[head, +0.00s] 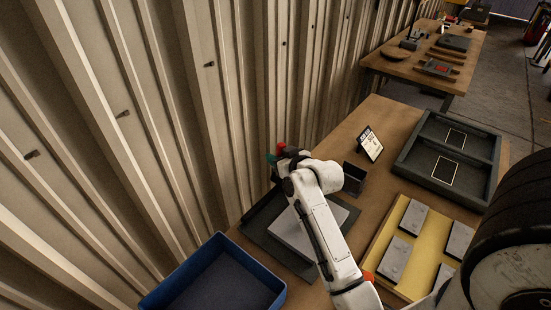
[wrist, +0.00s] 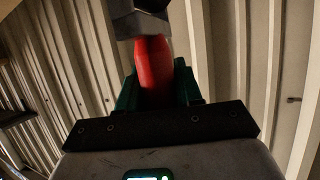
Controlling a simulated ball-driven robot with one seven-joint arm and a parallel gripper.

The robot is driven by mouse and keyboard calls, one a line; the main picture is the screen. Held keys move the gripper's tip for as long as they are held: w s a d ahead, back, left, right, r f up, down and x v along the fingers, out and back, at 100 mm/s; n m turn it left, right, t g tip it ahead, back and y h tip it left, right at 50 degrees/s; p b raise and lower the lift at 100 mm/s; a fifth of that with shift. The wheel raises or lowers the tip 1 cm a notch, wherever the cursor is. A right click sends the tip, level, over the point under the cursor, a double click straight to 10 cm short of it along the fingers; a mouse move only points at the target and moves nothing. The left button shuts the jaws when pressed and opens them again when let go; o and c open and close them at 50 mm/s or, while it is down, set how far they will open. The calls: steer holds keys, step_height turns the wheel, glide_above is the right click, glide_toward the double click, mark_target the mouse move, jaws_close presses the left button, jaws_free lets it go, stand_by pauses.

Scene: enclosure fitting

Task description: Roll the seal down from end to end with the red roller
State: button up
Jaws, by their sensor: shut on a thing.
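The red roller (wrist: 153,70) shows in the wrist view, upright between the green fingers of my gripper (wrist: 158,88), which is shut on it. A grey block-like part (wrist: 138,20) sits at its far end. In the head view only a bit of red (head: 281,147) and green shows at my gripper (head: 275,157), near the corrugated wall. A light grey flat panel (head: 290,237) lies on a dark grey mat (head: 258,232) below my arm, which covers part of it. I cannot make out the seal in either view.
A blue open bin (head: 170,298) stands front left. A yellow tray (head: 377,250) with several grey blocks is at right. A dark two-part tray (head: 408,165), a small sign (head: 370,144) and a dark stand (head: 354,178) are behind. The corrugated wall (head: 240,130) is close.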

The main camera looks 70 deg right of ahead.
steer(key=shift+d+f, duration=0.1)
steer(key=shift+s+d, duration=0.25)
steer(key=shift+d, duration=0.5)
steer(key=shift+s+d, duration=0.2)
steer(key=shift+d, duration=0.65)
steer(key=shift+s+d+b, duration=0.2)
steer(key=shift+d+b, duration=0.05)
steer(key=shift+d, duration=0.45)
steer(key=shift+s+d+b, duration=0.2)
steer(key=shift+d+b, duration=0.05)
steer(key=shift+d, duration=0.45)
steer(key=shift+f, duration=0.35)
steer(key=shift+r, duration=0.15)
step_height(320, 180, up, 7)
steer(key=p, duration=0.1)
steer(key=shift+p, duration=0.3)
